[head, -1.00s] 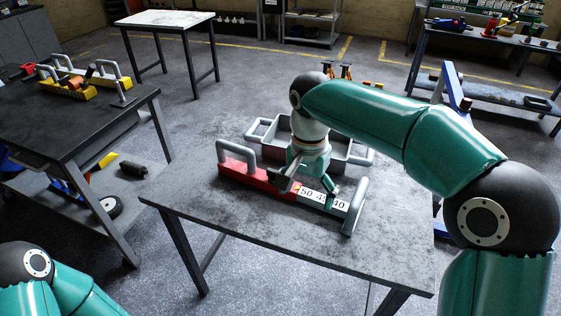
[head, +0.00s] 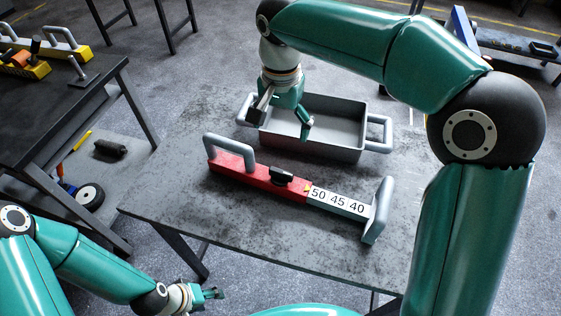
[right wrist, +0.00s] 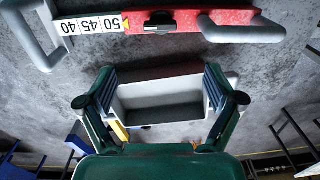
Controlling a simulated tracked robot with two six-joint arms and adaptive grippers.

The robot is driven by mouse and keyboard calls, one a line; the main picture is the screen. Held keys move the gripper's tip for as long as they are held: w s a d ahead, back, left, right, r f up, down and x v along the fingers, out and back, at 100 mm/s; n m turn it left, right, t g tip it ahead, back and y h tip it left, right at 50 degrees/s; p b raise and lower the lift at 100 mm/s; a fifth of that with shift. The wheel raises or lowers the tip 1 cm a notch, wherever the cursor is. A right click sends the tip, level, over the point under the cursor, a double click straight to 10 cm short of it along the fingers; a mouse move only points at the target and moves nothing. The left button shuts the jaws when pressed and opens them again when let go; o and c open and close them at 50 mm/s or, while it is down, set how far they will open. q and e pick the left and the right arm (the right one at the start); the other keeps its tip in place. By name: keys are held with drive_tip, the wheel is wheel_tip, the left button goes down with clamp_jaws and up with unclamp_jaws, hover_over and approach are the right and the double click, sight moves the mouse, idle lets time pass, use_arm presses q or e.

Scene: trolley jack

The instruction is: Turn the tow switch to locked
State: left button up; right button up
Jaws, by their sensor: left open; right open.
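A red bar (head: 235,166) with a grey handle and a white scale marked 50 45 40 (head: 337,201) lies on the grey table. A black knob (head: 281,175) sits on its red part; I cannot tell whether this is the tow switch, and no locked mark is readable. The knob (right wrist: 158,20) also shows at the top of the right wrist view. My right gripper (head: 283,124) is open and empty over the grey tray, behind the bar and apart from the knob. My left gripper (head: 208,295) is open at the bottom, off the table's front edge.
The grey tray (head: 315,151) with two side handles stands behind the bar, and shows between my fingers in the right wrist view. A dark table (head: 60,115) with yellow tools is at left. The table front (head: 190,205) is clear.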

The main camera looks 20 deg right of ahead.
sight(282, 172)
drive_tip(key=f, duration=1.6)
drive_tip(key=shift+w, duration=0.2)
drive_tip(key=shift+c, duration=0.4)
drive_tip(key=c, duration=1)
drive_tip(key=shift+s+d, duration=0.1)
drive_tip(key=shift+d, duration=0.1)
drive_tip(key=shift+c, duration=0.3)
drive_tip(key=shift+a, duration=0.1)
